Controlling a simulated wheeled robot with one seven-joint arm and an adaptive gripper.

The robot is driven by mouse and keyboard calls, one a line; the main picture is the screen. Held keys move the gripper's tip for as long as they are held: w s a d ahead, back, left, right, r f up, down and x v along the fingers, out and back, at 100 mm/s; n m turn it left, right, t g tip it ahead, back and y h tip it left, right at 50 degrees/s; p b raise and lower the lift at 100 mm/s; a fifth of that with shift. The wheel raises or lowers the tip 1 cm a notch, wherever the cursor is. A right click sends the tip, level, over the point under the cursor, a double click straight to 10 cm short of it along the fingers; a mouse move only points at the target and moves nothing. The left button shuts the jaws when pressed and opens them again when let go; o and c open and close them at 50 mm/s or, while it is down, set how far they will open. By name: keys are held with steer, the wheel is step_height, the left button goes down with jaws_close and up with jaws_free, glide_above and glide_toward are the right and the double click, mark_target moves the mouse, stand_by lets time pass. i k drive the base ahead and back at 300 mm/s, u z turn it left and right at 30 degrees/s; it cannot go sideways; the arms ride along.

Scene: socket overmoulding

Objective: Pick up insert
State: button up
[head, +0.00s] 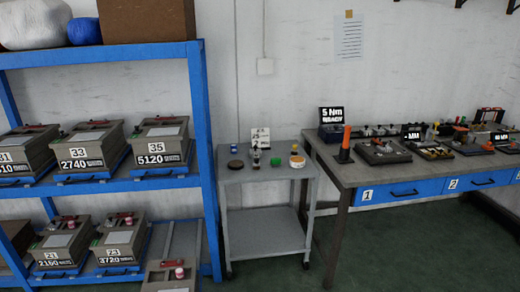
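I cannot make out which thing is the insert at this distance. Small items stand on the top of a grey cart (228,177): a dark brown disc (235,164), an upright grey and black piece (256,158), a green piece (275,161) and a round white and orange piece (297,161). More small parts lie in dark trays (383,152) on the workbench (345,176) at the right. My gripper is not in view.
A blue rack (203,140) at the left holds several numbered mould boxes (162,143). Another box (169,278) sits low at the bottom edge. An orange-handled tool (346,140) stands on the bench's near left corner. Green floor (270,275) lies open before the cart.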

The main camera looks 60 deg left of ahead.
mark_target(257, 153)
steer(key=u, duration=0.4)
steer(key=i, duration=1.4)
steer(key=u, duration=1.75)
steer(key=i, duration=0.75)
steer(key=u, duration=0.85)
